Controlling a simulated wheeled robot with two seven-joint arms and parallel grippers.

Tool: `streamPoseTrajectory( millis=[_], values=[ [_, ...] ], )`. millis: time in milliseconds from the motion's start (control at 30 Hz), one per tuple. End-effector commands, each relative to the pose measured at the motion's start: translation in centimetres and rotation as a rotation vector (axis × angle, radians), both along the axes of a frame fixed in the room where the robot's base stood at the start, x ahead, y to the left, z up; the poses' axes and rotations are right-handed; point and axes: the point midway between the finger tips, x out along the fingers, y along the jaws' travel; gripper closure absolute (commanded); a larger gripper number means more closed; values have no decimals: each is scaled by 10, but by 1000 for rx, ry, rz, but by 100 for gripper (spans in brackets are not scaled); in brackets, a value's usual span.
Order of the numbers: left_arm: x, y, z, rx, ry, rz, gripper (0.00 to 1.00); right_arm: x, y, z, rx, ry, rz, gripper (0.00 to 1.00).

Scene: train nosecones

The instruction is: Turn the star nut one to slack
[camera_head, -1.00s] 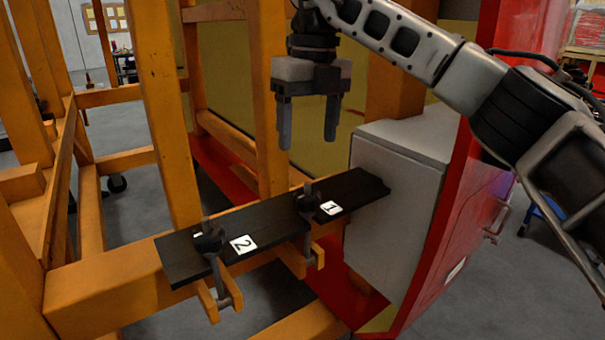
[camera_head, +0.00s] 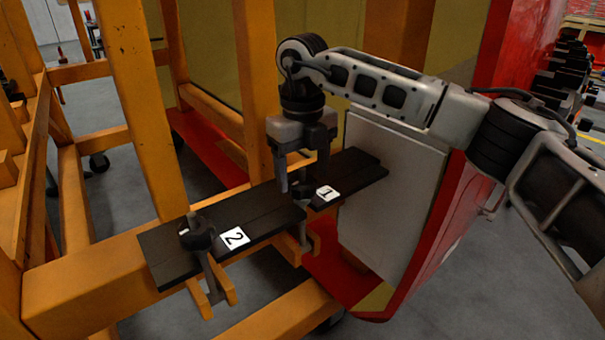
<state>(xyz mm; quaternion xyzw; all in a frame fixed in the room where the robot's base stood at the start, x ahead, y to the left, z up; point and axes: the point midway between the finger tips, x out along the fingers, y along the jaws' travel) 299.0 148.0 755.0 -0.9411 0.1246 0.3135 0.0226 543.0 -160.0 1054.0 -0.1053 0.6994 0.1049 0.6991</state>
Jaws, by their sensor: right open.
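Star nut one (camera_head: 301,190) is a dark knob on the black board, just left of the white label "1" (camera_head: 327,193). Star nut two (camera_head: 198,235) is a similar dark knob beside the label "2" (camera_head: 234,238). My right gripper (camera_head: 303,182) is open and points down at star nut one. One finger shows to the left of the nut and the other to its right, near the label. I cannot tell whether the fingers touch the nut. My left gripper is not in view.
The black board (camera_head: 262,226) lies on an orange beam (camera_head: 95,285) of the frame. Orange posts (camera_head: 143,110) stand behind it. A grey box (camera_head: 385,205) and a red panel (camera_head: 440,220) are close on the right.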

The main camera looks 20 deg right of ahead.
Motion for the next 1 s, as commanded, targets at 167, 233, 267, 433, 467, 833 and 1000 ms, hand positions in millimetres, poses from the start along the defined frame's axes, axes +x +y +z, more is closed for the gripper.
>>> streamPoseTrajectory(
  millis=[167, 233, 267, 433, 467, 833, 1000],
  values=[
    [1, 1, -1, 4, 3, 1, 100, 0, 0, -14, 0, 1, 0, 32],
    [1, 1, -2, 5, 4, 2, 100, 0, 0, -17, 0, 0, 0, 32],
    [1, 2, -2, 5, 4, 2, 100, 0, 0, -17, 0, 0, 0, 32],
    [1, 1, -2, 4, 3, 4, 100, 0, 0, -17, 0, 0, 0, 32],
    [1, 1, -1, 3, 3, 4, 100, 0, 0, -17, 0, 0, 0, 32],
    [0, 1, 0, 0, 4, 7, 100, 0, 0, -17, 0, -1, 3, 77],
    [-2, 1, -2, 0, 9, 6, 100, 0, 0, -17, 0, -1, 36, 77]
  ],
)
